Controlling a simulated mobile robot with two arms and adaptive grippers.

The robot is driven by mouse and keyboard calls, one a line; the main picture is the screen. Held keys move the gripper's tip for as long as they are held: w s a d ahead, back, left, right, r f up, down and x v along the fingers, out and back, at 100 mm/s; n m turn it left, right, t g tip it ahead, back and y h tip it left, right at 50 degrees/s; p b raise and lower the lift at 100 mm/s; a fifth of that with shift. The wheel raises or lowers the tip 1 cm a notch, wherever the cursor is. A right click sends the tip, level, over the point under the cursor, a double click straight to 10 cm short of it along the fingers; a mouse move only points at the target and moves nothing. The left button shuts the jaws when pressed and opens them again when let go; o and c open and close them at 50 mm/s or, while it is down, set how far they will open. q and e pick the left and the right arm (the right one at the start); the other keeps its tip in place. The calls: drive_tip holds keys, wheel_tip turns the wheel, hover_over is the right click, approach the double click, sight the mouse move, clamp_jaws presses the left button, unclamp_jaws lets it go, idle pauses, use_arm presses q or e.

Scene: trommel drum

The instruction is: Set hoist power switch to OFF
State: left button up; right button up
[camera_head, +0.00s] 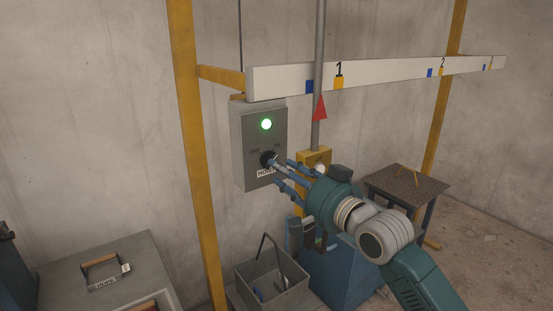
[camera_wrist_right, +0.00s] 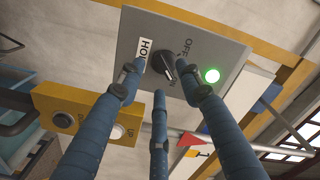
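The grey hoist switch box (camera_head: 248,150) hangs on the wall with its green lamp (camera_head: 266,124) lit. Its black rotary knob (camera_head: 267,158) sits below the lamp, with OFF marked to its left and another label to its right, partly hidden. The wrist view shows the knob (camera_wrist_right: 163,65) and the OFF lettering (camera_wrist_right: 186,46); I cannot tell exactly where the knob points. My right gripper (camera_head: 281,172) is at the box front. In the wrist view its blue fingers (camera_wrist_right: 160,75) are spread around the knob with gaps beside it. My left gripper is not in view.
A yellow push-button box (camera_head: 313,160) hangs just right of the switch box; it also shows in the wrist view (camera_wrist_right: 90,115). A white numbered rail (camera_head: 400,72) runs above. A grey bin (camera_head: 272,290), blue machine (camera_head: 345,275) and small table (camera_head: 405,188) stand below.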

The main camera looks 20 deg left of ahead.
drive_tip(key=p+x, duration=0.1)
drive_tip(key=x, duration=0.2)
drive_tip(key=shift+w+a, duration=0.15)
drive_tip(key=shift+a, duration=0.05)
clamp_jaws()
